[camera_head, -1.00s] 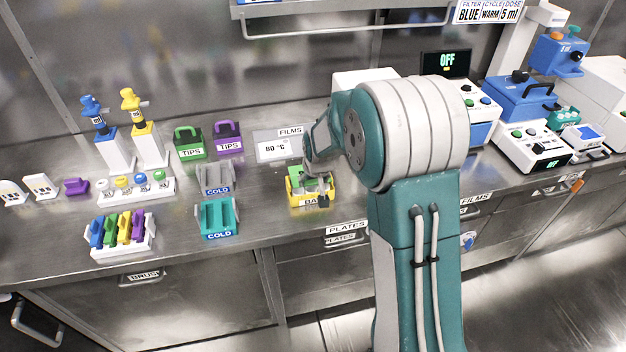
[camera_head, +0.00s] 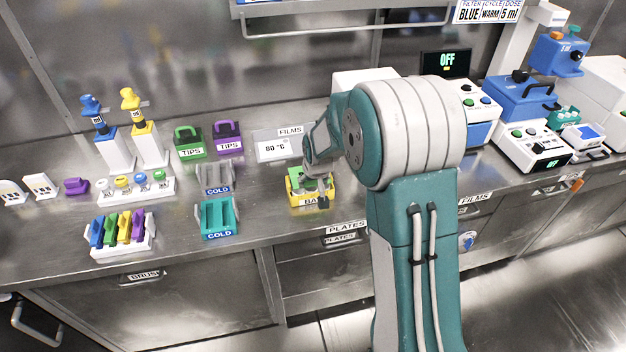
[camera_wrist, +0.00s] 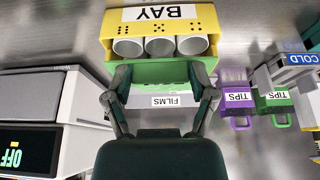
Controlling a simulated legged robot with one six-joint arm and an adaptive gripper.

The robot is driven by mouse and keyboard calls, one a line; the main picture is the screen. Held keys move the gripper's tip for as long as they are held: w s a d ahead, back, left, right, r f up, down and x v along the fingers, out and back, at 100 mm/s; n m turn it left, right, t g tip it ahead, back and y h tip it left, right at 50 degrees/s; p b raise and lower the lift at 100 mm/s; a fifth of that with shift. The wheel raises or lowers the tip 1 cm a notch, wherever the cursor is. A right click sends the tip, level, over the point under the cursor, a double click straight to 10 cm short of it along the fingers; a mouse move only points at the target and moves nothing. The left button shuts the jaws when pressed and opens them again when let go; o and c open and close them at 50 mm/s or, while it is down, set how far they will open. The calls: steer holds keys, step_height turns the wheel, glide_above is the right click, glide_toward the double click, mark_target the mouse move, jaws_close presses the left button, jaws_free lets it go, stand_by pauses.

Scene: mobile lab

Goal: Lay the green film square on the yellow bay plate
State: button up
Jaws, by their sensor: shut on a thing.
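The yellow bay (camera_head: 294,200) stands on the counter in the head view, partly behind my gripper. In the wrist view the bay (camera_wrist: 165,33) shows upside down at the top, with its BAY label and three round grey tube ends. The green film square (camera_wrist: 160,72) lies between my fingertips, close against the tube side of the bay. In the head view its green (camera_head: 309,184) shows over the bay. My gripper (camera_wrist: 160,80) is shut on the film; it also shows in the head view (camera_head: 322,181). I cannot tell whether the film touches the plate.
A films holder (camera_head: 271,150) with an 80 °C label stands behind the bay. Grey and teal COLD racks (camera_head: 218,220) and green and purple TIPS boxes (camera_head: 190,143) stand to the left. Bare counter (camera_head: 262,205) lies between the racks and the bay.

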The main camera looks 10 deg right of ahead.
steer(key=shift+f, duration=1.25)
steer(key=o, duration=0.7)
steer(key=v, duration=1.1)
steer(key=shift+s+r, duration=0.2)
steer(key=shift+r, duration=0.15)
